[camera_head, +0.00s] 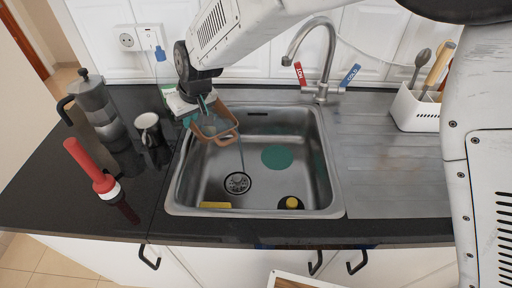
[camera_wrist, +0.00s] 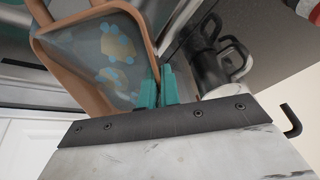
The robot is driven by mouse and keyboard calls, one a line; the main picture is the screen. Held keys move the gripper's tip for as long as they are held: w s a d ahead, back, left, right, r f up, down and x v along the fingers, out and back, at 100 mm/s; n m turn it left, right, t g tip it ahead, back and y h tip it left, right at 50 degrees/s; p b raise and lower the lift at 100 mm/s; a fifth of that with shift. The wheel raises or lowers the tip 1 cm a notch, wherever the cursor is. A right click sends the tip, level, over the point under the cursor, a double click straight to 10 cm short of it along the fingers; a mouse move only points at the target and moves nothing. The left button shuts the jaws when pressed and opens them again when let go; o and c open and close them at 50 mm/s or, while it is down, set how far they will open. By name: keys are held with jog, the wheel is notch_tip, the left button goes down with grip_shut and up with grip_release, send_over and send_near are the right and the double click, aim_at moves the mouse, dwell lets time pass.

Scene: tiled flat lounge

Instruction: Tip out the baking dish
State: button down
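The baking dish (camera_head: 225,134), orange-brown with looped handles, hangs tilted over the left part of the steel sink (camera_head: 325,165). My gripper (camera_head: 205,104) holds it by its wall. In the wrist view the teal fingertips of my gripper (camera_wrist: 159,87) are close together on the rim of the dish (camera_wrist: 70,86). Bluish, see-through liquid with rounder spots shows inside the dish. In the head view a thin bluish streak runs from the dish's lower side down towards the drain (camera_head: 237,183).
A tap (camera_head: 327,60) stands behind the sink. Left are a moka pot (camera_head: 98,104), a mug (camera_head: 148,128), a red-handled item (camera_head: 89,165) and a bottle (camera_head: 163,68). A white utensil holder (camera_head: 415,110) stands right. The drainboard (camera_head: 385,165) is clear. Yellow items lie in the sink.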

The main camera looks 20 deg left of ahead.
jog(key=shift+d+r+y, duration=0.65)
jog(key=shift+d+r, duration=0.05)
jog(key=shift+d, duration=0.25)
jog(key=shift+d+r+y, duration=0.65)
jog(key=shift+d+r, duration=0.05)
jog(key=shift+d, duration=0.2)
jog(key=shift+d+r+y+b, duration=0.3)
jog(key=shift+d+r+y, duration=1.2)
jog(key=shift+d+y, duration=0.15)
dwell(1.2)
jog(key=shift+s+d+r+y, duration=0.1)
jog(key=shift+d+r+y, duration=0.4)
jog(key=shift+d+y, duration=0.3)
dwell(0.4)
jog(key=shift+a+f+h, duration=0.6)
jog(key=shift+a+h, duration=0.2)
jog(key=shift+h, duration=0.05)
jog(key=shift+a+f+h, duration=0.6)
jog(key=shift+a+h, duration=0.15)
jog(key=shift+h, duration=0.05)
jog(key=shift+a, duration=0.1)
